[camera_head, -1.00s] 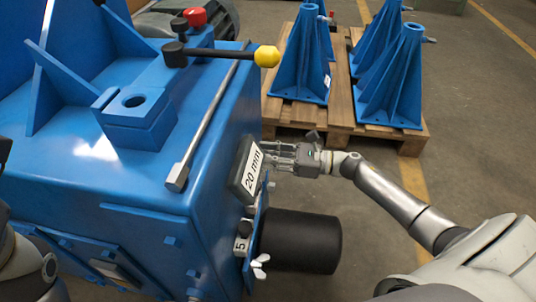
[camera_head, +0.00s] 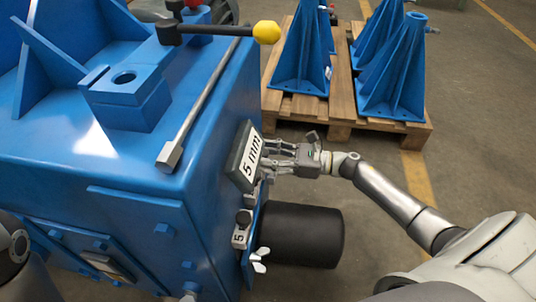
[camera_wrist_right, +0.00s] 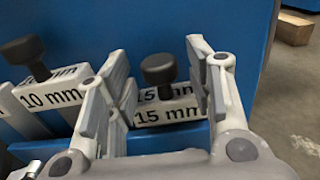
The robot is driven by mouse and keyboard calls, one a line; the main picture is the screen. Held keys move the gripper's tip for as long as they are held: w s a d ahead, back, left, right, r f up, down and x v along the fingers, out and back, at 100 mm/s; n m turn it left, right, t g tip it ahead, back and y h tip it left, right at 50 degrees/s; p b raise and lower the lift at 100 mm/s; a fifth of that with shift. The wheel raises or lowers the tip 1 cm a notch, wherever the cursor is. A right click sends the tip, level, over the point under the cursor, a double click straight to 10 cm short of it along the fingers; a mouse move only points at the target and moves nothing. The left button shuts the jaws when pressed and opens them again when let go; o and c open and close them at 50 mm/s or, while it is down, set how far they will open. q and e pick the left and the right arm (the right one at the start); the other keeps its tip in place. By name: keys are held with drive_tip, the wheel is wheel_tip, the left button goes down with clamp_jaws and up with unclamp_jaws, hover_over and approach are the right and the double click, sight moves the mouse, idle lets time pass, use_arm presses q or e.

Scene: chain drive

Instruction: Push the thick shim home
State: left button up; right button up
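In the head view, a shim marked "5" (camera_head: 240,236) sits lower down. How far any shim is inserted is unclear. My left gripper is out of view.
The blue machine (camera_head: 130,180) fills the left side. A black cylinder (camera_head: 302,235) sticks out below my right gripper. A yellow-knobbed lever (camera_head: 266,32) is above. A pallet (camera_head: 340,125) with blue stands lies behind. Floor to the right is open.

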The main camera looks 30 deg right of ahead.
drive_tip(key=shift+r, duration=0.1)
drive_tip(key=v, duration=1.2)
idle(0.4)
